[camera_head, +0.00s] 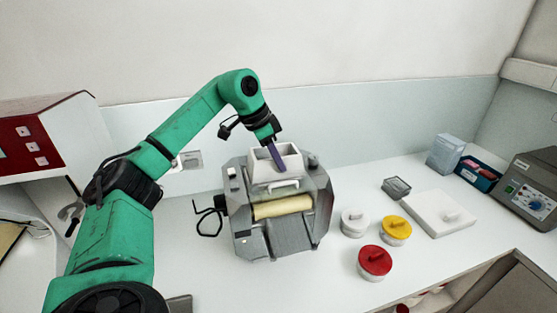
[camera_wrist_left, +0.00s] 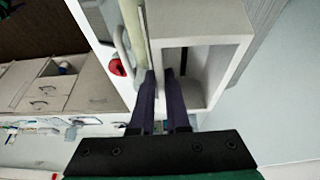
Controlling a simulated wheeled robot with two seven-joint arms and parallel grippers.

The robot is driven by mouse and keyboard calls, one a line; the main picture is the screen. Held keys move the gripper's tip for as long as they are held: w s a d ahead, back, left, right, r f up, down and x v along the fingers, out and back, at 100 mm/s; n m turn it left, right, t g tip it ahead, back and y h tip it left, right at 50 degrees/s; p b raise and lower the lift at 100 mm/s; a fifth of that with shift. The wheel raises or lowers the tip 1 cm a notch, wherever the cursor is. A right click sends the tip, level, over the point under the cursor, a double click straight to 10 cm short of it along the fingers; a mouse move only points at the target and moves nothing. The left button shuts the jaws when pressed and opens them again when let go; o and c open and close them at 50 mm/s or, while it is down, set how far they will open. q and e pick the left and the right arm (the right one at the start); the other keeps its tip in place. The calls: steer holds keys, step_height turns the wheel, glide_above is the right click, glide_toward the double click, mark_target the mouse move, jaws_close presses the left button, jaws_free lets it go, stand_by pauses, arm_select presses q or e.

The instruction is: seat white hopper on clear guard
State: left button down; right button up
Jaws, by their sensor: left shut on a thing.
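The white hopper (camera_head: 260,172) is at the top of the grey mill (camera_head: 243,246), over the clear guard (camera_head: 287,187). I cannot tell whether it rests on the guard or hangs just above it. My left gripper (camera_head: 278,163) comes down from above and is shut on a wall of the hopper. In the left wrist view the purple fingers (camera_wrist_left: 162,76) straddle that wall, and the hopper's open frame (camera_wrist_left: 210,22) fills the upper middle. The hopper's underside is hidden. My right gripper is not in view.
A pale roller (camera_head: 283,207) lies below the guard. To the right are white (camera_head: 354,224), yellow (camera_head: 396,231) and red (camera_head: 374,263) lidded pots and a white board (camera_head: 437,214). A grey control box (camera_head: 530,190) stands far right.

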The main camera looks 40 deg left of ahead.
arm_select(q)
steer(key=c, duration=0.8)
jaws_free()
steer(key=shift+c, duration=0.2)
steer(key=v, duration=1)
steer(key=shift+r, duration=0.15)
steer(key=p+v, duration=0.1)
steer(key=v, duration=0.3)
steer(key=shift+s+a+r+p, duration=0.1)
steer(key=shift+s+p, duration=0.05)
steer(key=shift+p, duration=0.2)
